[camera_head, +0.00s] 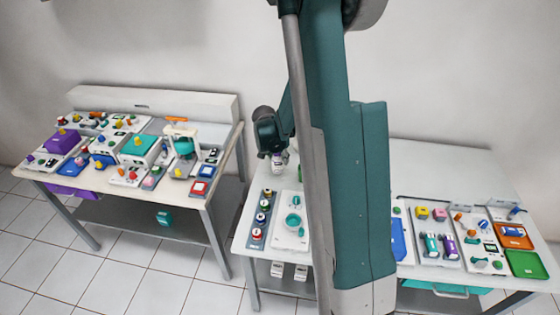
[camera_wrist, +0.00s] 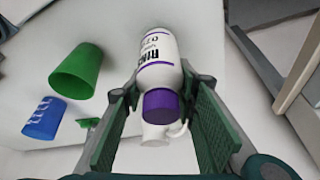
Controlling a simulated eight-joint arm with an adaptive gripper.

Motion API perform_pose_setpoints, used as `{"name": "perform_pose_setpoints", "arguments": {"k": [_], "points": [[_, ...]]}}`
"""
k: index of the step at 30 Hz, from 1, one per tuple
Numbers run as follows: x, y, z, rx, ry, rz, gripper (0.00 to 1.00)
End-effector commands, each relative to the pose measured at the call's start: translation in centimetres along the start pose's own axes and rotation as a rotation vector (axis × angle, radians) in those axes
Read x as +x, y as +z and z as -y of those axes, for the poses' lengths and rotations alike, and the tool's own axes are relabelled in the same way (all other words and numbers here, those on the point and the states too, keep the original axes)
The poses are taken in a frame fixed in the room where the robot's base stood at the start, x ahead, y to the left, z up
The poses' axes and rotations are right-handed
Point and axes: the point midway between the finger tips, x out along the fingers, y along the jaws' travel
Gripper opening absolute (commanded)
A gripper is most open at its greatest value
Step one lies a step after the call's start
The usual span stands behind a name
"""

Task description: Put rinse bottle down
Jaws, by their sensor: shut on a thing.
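The rinse bottle is white with a purple cap and purple stripes. In the wrist view the rinse bottle (camera_wrist: 158,60) lies between the two green finger pads of my gripper (camera_wrist: 158,110), which is shut on it near the cap end. In the head view my gripper (camera_head: 274,150) points down at the back left of the right table (camera_head: 440,160), and the bottle (camera_head: 280,167) shows just under it. I cannot tell whether the bottle touches the tabletop.
In the wrist view a green cup (camera_wrist: 78,72), a blue piece (camera_wrist: 44,118) and a white mug-like thing (camera_wrist: 164,133) are near. The left table (camera_head: 140,205) is crowded.

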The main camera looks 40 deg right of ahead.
Motion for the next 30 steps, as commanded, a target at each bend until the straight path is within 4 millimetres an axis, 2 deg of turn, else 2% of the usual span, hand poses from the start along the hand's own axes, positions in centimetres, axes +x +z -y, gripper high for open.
{"name": "perform_pose_setpoints", "arguments": {"k": [5,20,21,23,30], "points": [[1.2,0.5,0.0,0.0,0.0,0.0,0.14],[1.7,0.7,-0.1,0.0,0.0,0.0,0.14],[1.6,0.7,-0.1,0.0,0.0,0.0,0.34],[1.6,0.7,-0.1,0.0,0.0,0.0,0.42],[1.6,0.7,-0.1,0.0,0.0,0.0,0.44]]}}
